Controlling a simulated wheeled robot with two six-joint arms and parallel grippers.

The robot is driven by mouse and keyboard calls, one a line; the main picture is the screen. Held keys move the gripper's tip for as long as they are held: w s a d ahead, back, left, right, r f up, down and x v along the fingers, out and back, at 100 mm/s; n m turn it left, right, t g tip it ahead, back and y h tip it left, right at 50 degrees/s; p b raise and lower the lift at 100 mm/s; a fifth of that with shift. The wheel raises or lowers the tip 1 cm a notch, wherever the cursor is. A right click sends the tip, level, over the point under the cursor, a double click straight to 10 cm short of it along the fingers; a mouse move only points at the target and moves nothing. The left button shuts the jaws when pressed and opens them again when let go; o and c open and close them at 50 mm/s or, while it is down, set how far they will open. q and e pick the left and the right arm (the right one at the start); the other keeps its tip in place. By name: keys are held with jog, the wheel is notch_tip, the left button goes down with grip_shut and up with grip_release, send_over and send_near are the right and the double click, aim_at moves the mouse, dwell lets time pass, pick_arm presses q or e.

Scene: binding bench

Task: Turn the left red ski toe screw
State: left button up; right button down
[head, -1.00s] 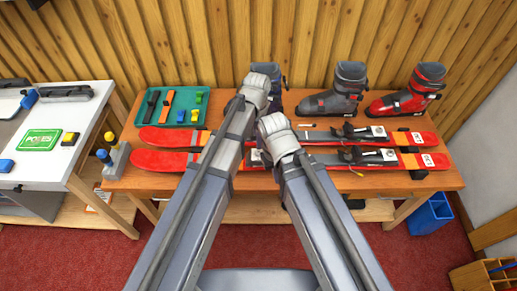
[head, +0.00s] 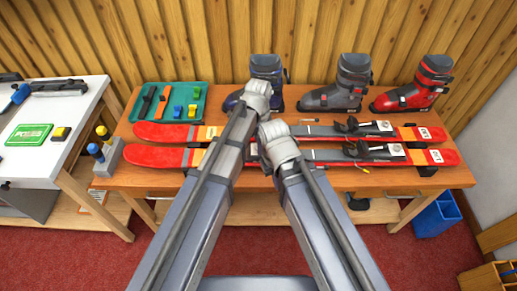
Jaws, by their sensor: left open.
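Two red skis lie side by side across the bench, tips to the left: a rear ski (head: 165,132) and a front ski (head: 160,157). Heel bindings show on the rear ski (head: 377,128) and the front ski (head: 390,149). My arms cover the middle of both skis, so the toe pieces are mostly hidden and I cannot make out a toe screw. My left gripper (head: 258,92) is open, over the bench near the blue boot. My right gripper (head: 276,132) is over the skis' middle; its fingers are hidden behind the wrist.
Blue (head: 266,68), grey (head: 345,90) and red (head: 420,85) boots stand at the back of the wooden bench (head: 150,181). A green tray (head: 140,102) with small parts is at back left. Bottles stand by the bench's left end. A white table (head: 85,120) is left.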

pick_arm(q)
jog(key=shift+f, duration=0.5)
jog(key=shift+r, duration=0.1)
jog(key=shift+c, duration=0.2)
grip_shut()
